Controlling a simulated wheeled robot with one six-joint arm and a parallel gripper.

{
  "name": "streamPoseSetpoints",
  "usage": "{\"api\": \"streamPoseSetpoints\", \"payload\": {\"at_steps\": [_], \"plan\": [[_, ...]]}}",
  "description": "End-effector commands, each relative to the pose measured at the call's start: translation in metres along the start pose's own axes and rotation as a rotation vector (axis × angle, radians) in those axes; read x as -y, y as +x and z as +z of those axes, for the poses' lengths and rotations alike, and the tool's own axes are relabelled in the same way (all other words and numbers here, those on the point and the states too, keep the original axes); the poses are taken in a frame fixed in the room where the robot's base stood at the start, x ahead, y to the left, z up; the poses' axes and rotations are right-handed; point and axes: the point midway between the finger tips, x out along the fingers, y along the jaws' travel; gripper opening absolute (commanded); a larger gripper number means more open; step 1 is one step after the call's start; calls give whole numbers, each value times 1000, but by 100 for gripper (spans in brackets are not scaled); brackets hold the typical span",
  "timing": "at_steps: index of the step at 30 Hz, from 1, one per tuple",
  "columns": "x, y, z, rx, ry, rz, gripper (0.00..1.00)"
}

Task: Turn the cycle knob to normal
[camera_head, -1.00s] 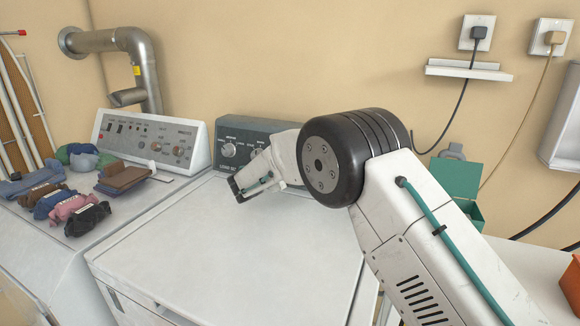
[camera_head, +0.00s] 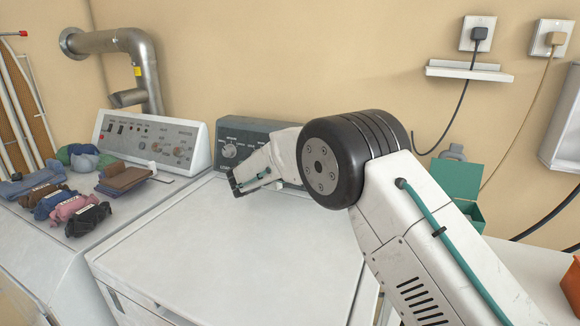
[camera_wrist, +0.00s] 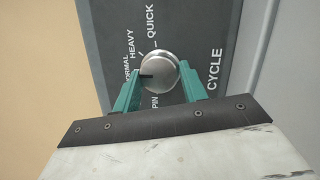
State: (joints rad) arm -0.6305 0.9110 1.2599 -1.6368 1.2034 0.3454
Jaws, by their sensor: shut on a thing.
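The cycle knob (camera_wrist: 160,68) is a round silver dial on a dark grey panel, seen close in the wrist view. My gripper (camera_wrist: 158,82) is shut on it, one teal finger on each side. The knob's dark pointer mark aims left in the picture, towards the NORMAL label (camera_wrist: 127,78). The left finger partly covers that label and its tick. HEAVY, QUICK and SPIN labels surround the knob, SPIN partly covered. In the head view, my arm hides part of the dryer's dark panel (camera_head: 236,133), and the finger contact cannot be seen.
Another knob (camera_head: 229,151) shows at the panel's left side. A white washer panel (camera_head: 150,141) stands to the left, with folded cloths (camera_head: 75,205) before it. The white machine top (camera_head: 235,245) below my arm is clear. A teal box (camera_head: 458,180) stands right.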

Motion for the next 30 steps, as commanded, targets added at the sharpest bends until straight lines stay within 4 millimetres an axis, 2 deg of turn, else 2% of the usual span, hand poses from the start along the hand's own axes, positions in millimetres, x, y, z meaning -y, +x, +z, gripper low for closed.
{"api": "streamPoseSetpoints", "payload": {"at_steps": [1, 2, 3, 4, 14, 24, 30], "plan": [[0, -1, -1, -3, 0, 1, 19], [0, -1, -1, -3, 0, 1, 48], [0, -1, -1, -2, 0, 1, 59], [0, -1, -1, -2, 0, 1, 64], [0, -3, 0, -1, -1, 0, 64], [-1, -57, -1, -4, -1, 1, 64], [0, -76, -1, -3, -1, 0, 64]]}}
